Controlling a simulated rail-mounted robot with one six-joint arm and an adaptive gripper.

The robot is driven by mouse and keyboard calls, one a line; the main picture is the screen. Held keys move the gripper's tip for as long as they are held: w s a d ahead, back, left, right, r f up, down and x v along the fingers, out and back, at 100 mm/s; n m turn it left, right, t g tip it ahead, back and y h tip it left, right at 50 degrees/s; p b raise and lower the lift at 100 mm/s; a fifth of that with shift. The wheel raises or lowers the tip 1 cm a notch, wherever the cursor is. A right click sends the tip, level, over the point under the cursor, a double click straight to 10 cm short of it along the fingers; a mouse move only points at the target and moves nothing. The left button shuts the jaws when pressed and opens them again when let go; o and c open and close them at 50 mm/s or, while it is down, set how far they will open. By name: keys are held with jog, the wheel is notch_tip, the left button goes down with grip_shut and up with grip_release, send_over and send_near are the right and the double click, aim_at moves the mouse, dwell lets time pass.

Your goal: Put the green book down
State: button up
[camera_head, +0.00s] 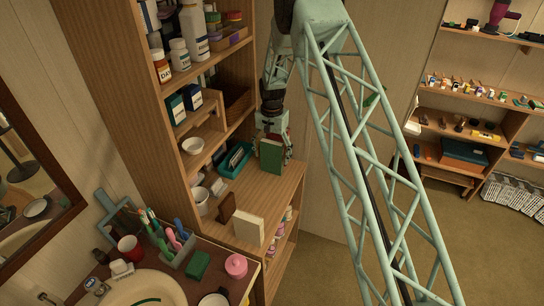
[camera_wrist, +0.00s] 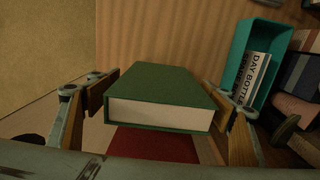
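The green book (camera_head: 271,157) is upright above or on the wooden shelf top (camera_head: 262,193) in the head view; I cannot tell whether its lower edge touches the wood. In the wrist view the green book (camera_wrist: 165,85) shows its green cover and pale page edges. My gripper (camera_wrist: 165,98) has one wood-coloured finger pad against each side of the book, so it is shut on it. In the head view my gripper (camera_head: 274,143) is beside and behind the book, partly hidden by it.
A teal bin (camera_head: 237,158) with books stands left of the green book; it also shows in the wrist view (camera_wrist: 240,65). A cream block (camera_head: 248,228) and a brown one (camera_head: 227,207) stand nearer. A dark red thing (camera_wrist: 155,143) shows below the book. Bare wood lies between.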

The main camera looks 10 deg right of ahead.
jog(key=shift+r, duration=0.15)
notch_tip(320, 180, up, 12)
jog(key=shift+f, duration=0.2)
jog(key=shift+r, duration=0.2)
dwell(0.7)
jog(key=shift+r, duration=0.1)
dwell(0.6)
